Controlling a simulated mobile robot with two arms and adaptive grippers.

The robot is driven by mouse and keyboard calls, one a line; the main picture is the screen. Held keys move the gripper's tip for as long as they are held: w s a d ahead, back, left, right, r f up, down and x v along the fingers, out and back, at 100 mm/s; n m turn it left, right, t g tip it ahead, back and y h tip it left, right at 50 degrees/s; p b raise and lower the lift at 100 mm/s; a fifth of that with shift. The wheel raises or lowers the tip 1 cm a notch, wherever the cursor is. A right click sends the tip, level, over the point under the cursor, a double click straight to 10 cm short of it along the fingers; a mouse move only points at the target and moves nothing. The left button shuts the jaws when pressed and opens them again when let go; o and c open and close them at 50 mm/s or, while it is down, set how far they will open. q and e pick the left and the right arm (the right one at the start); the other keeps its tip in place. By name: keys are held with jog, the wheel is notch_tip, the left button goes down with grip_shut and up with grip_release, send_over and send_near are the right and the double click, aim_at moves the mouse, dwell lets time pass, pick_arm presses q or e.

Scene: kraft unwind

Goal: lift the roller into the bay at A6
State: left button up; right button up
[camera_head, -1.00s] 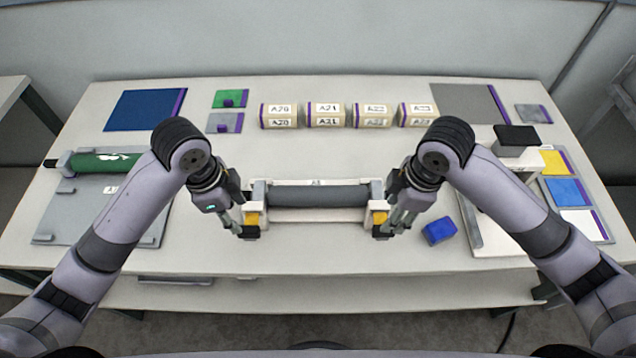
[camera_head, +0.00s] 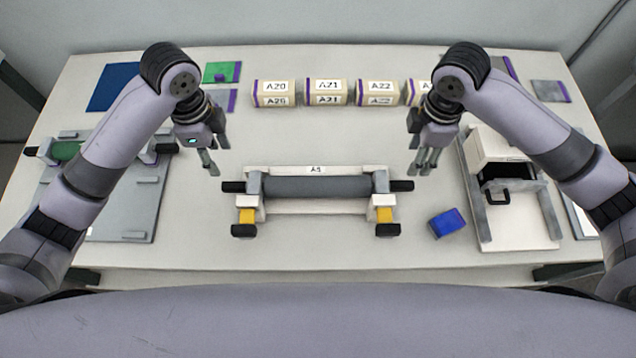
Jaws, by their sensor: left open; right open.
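A dark grey roller (camera_head: 318,187) with black shaft ends lies level across a light bay stand (camera_head: 318,207), between its two side posts. Yellow blocks (camera_head: 247,215) and black knobs show at the front of the stand. A small label (camera_head: 317,170) sits behind the roller; it begins with A, but its digit is hard to read. My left gripper (camera_head: 210,168) is open and empty, above and left of the roller's left end. My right gripper (camera_head: 424,168) is open and empty, above and right of its right end. Neither touches the roller.
A green roller (camera_head: 66,151) lies on a grey plate at left, partly behind my arm. Several labelled boxes (camera_head: 326,92) line the back. A blue block (camera_head: 446,223) lies right of the stand, beside a white machine (camera_head: 515,225). The table's front middle is clear.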

aim_at(231, 184)
pick_arm(q)
jog(key=f, duration=1.4)
jog(key=shift+s+f, duration=0.2)
jog(key=shift+f, duration=0.15)
pick_arm(e)
notch_tip(231, 184, down, 15)
jog(key=shift+s+r, duration=0.1)
jog(key=shift+s, duration=0.05)
pick_arm(q)
jog(key=shift+c, duration=0.3)
pick_arm(e)
jog(key=shift+c, duration=0.3)
pick_arm(q)
grip_shut()
pick_arm(e)
grip_shut()
pick_arm(q)
jog(key=shift+w+r, duration=0.1)
pick_arm(e)
jog(key=shift+r, duration=0.15)
